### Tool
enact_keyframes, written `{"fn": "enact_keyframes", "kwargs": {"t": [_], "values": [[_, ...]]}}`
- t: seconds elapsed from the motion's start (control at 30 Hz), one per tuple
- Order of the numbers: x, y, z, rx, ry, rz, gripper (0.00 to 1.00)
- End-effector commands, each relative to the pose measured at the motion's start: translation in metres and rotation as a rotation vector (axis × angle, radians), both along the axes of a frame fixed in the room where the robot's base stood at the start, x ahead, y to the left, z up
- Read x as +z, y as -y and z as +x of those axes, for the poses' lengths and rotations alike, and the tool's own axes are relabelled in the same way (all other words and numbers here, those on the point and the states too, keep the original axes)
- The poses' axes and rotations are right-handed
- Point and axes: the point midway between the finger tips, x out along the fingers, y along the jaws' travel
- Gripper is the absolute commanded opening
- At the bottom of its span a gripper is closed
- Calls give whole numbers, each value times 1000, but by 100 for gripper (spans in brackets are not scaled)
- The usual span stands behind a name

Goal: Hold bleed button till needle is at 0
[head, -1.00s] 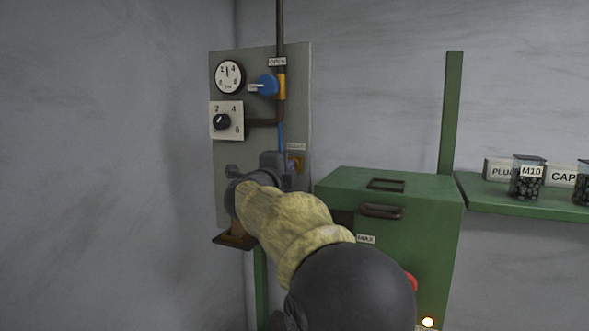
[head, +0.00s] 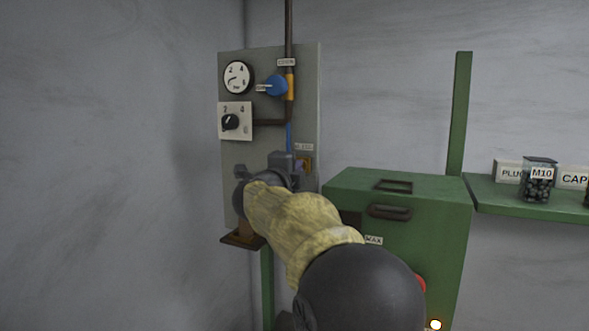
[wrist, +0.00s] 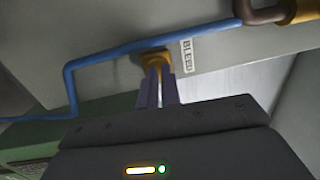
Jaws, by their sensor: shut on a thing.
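The pressure gauge (head: 237,77) is a white round dial at the top left of the grey panel. Its needle points to the lower left, toward the low end; the exact reading is too small to tell. The BLEED label (wrist: 187,56) sits beside the brass bleed fitting (wrist: 155,59) in the wrist view. My gripper (wrist: 158,72) is shut, its two narrow fingers close together on the bleed button at that fitting. The button itself is hidden by the fingers.
A blue valve handle (head: 275,86) and a black selector knob (head: 231,122) are on the panel above my gripper. A blue tube (wrist: 150,45) runs past the fitting. A green cabinet (head: 400,230) stands close right of my arm, with a shelf (head: 530,205) of jars beyond.

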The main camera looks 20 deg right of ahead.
Motion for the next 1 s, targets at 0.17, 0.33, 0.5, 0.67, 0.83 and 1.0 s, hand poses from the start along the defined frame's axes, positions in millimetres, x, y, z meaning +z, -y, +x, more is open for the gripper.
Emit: {"fn": "enact_keyframes", "kwargs": {"t": [0.17,0.33,0.5,0.67,0.83,1.0], "values": [[3,5,-1,-10,3,-5,0],[3,2,-4,-9,5,-5,0],[1,-14,-14,-7,6,-7,0],[-2,-43,-29,7,8,-6,0],[-6,-67,-54,9,7,-5,0],[-8,-82,-79,-4,7,-4,0]]}}
